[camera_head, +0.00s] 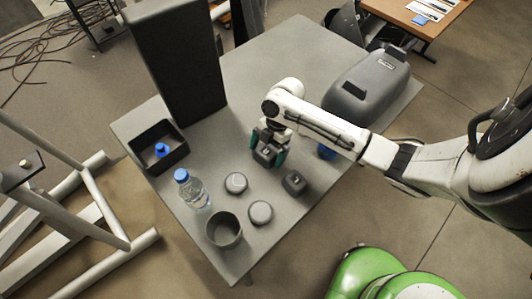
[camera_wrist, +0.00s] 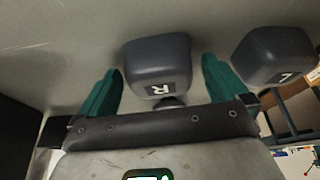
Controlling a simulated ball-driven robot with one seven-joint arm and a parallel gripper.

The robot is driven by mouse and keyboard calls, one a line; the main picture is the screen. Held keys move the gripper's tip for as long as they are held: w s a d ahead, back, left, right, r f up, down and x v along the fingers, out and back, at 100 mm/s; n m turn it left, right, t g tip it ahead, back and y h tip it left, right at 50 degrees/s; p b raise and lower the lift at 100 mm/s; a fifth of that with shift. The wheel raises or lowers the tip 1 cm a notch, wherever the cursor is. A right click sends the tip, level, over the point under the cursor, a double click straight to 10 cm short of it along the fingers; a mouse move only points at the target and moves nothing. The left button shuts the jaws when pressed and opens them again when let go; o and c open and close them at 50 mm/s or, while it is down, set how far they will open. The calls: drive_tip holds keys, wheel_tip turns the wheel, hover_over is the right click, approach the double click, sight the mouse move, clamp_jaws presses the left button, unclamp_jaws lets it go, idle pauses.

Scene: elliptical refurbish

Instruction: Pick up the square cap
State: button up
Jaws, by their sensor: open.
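Two small dark grey square caps with rounded edges are on the grey table (camera_head: 255,75). One square cap (camera_head: 265,155) is at my gripper (camera_head: 269,153). In the wrist view this square cap (camera_wrist: 158,66) bears a letter R and lies between the two teal fingers, with gaps on both sides. My gripper (camera_wrist: 162,88) is open around it. The other square cap (camera_head: 294,183) stands apart, nearer the table's front edge. In the wrist view this second cap (camera_wrist: 272,55), marked with an L, is just outside the right finger.
Two round grey caps (camera_head: 236,183) (camera_head: 261,212), a water bottle (camera_head: 193,190) and a dark cup (camera_head: 224,231) stand nearby. A black bin (camera_head: 176,158) holds a blue item. A large grey case (camera_head: 366,88) and a tall black box (camera_head: 180,60) are farther back.

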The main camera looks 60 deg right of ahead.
drive_tip(key=c, duration=1)
drive_tip(key=shift+c, duration=0.2)
